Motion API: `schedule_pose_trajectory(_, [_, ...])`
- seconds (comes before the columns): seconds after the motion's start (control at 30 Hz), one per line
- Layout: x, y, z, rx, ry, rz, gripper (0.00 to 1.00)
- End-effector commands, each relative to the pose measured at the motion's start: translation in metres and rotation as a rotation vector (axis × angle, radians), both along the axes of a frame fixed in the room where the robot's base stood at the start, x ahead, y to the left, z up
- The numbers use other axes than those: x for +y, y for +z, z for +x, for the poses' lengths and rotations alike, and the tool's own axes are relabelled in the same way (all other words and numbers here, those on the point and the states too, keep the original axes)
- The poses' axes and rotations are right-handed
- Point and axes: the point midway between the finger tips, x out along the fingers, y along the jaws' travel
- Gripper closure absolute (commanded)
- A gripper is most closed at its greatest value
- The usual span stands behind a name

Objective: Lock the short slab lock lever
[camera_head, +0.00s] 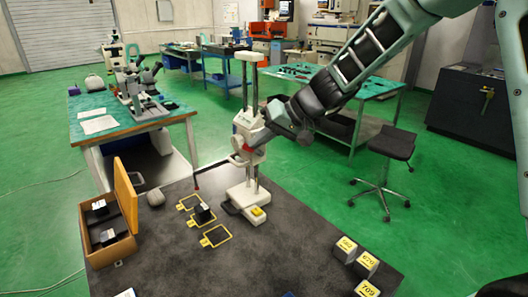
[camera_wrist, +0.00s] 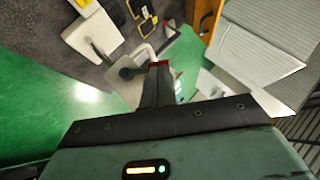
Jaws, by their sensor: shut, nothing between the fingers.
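A white measuring stand (camera_head: 249,195) with two upright posts stands on the dark table. Its white carriage (camera_head: 243,128) sits between the posts, and a thin arm with a dark, red-marked end reaches left from it. My gripper (camera_head: 252,143) is shut and empty, its tip right at the carriage's right side; contact cannot be told. In the wrist view my shut dark fingers (camera_wrist: 158,75) point up the picture, close to pale stand parts with a red mark. The short slab lock lever cannot be picked out with certainty; my fingers may hide it.
An open wooden box (camera_head: 110,235) stands at the table's left. Numbered blocks (camera_head: 367,262) stand at the front right. The table right of the stand is clear.

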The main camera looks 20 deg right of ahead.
Motion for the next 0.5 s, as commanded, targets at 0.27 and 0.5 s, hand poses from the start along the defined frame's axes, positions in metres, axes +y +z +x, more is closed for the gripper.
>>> schedule_pose_trajectory(0.27, [0.0116, -0.0047, -0.0047, -0.078, 0.003, -0.184, 1.00])
schedule_pose_trajectory(0.5, [0.0090, -0.0041, -0.0036, -0.071, -0.001, -0.175, 1.00])
